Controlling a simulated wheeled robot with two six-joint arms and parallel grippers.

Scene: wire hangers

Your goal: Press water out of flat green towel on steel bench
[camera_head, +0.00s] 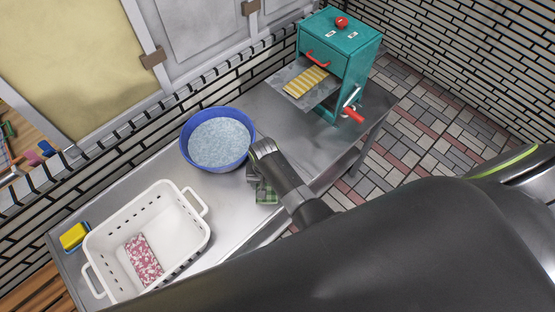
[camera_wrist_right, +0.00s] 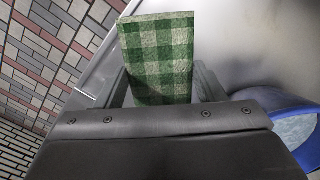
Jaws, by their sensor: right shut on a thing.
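The green and white checked towel (camera_head: 266,196) is mostly hidden behind my right gripper (camera_head: 257,174) in the head view, near the front edge of the steel bench (camera_head: 262,100). In the right wrist view the towel (camera_wrist_right: 158,55) shows as a flat, folded piece between the fingers of my right gripper (camera_wrist_right: 163,92), which is shut on it. I cannot tell whether the towel touches the bench. My left gripper is not in view.
A blue tub (camera_head: 187,150) of water stands just left of the gripper. A white basket (camera_head: 182,240) holds a pink cloth (camera_head: 143,262). A yellow sponge (camera_head: 74,236) lies farther left. A teal machine (camera_head: 345,65) with a red crank handle (camera_head: 352,115) has a yellow striped cloth (camera_head: 306,81) on its tray.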

